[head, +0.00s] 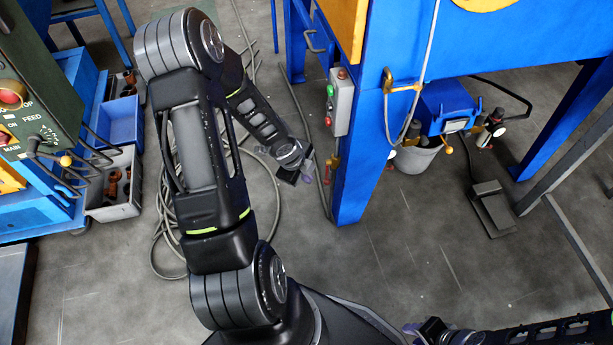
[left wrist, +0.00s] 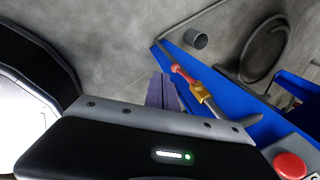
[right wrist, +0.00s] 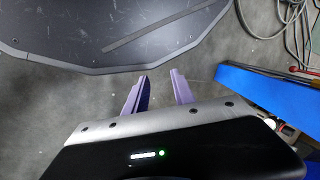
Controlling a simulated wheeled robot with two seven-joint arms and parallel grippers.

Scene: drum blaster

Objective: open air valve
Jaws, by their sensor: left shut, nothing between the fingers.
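The air valve has a red handle and a brass-yellow body. In the head view the valve (head: 332,166) sits low on the blue post, just right of my left gripper (head: 308,170). In the left wrist view the valve's red handle (left wrist: 182,73) lies just beyond and right of my left fingertips (left wrist: 163,90), with its yellow body (left wrist: 203,94) further right. My left gripper is shut and empty, and I see no clear contact with the handle. My right gripper (head: 447,333) is low in the head view; in the right wrist view its fingers (right wrist: 158,88) are apart with nothing between.
A control box (head: 341,100) with red and green buttons is on the blue post (head: 358,190) above the valve. Coiled hose (head: 160,235) lies on the floor at left. Middle floor is open.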

